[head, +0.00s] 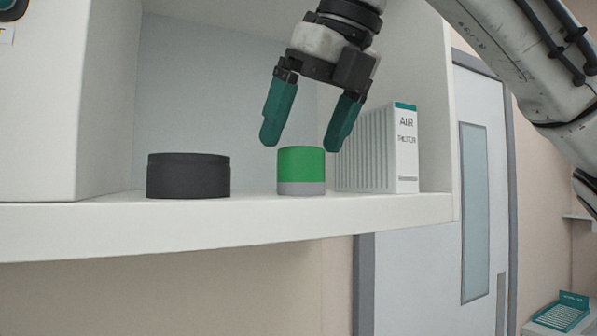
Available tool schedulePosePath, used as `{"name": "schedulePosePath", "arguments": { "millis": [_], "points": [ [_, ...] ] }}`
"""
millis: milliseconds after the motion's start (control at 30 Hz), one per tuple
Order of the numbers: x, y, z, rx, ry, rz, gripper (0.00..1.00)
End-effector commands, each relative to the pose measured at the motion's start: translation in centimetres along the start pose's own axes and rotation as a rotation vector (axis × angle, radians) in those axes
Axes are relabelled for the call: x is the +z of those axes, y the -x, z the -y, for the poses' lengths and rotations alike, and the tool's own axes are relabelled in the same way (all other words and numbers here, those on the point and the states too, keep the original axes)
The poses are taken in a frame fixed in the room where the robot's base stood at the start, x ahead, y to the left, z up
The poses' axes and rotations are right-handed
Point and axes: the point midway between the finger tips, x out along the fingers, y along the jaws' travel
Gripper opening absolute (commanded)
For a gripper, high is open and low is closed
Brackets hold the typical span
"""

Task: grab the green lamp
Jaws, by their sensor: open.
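The green lamp (301,170) is a short upright cylinder with a green upper part and a grey base. It stands on the white shelf (250,217) near its front edge. My gripper (300,138) points down above the lamp with its two teal fingers spread. The fingertips are a little above the lamp's top, one to its left and one to its right in the picture. Nothing is held between them. From this single view I cannot tell how far the fingers are in front of or behind the lamp.
A black cylinder (188,176) stands on the shelf to the left. A white air filter box (407,150) stands close on the lamp's right. A white cabinet block (40,115) bounds the left side. A door (430,260) and a teal-white box (563,312) are farther back.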

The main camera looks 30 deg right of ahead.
Motion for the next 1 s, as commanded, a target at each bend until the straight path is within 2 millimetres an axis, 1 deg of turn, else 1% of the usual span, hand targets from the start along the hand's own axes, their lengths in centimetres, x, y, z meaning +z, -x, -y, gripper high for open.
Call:
{"name": "schedulePosePath", "arguments": {
  "millis": [167,300,333,433,667,767,1000],
  "points": [
    [0.0,-2.0,0.3,-0.003,-0.003,-0.001,0.92],
    [-0.1,-4.3,0.2,-0.002,-0.001,0.000,0.92],
    [-0.1,-4.6,0.2,-0.001,0.000,0.000,0.92],
    [0.0,-5.2,0.2,-0.001,0.000,0.000,0.92],
    [0.1,-5.2,0.2,0.001,0.000,0.001,0.92],
    [0.1,-5.2,0.2,0.001,0.000,0.000,0.85],
    [0.1,-5.2,0.2,0.001,0.000,0.000,0.62]
  ]
}}
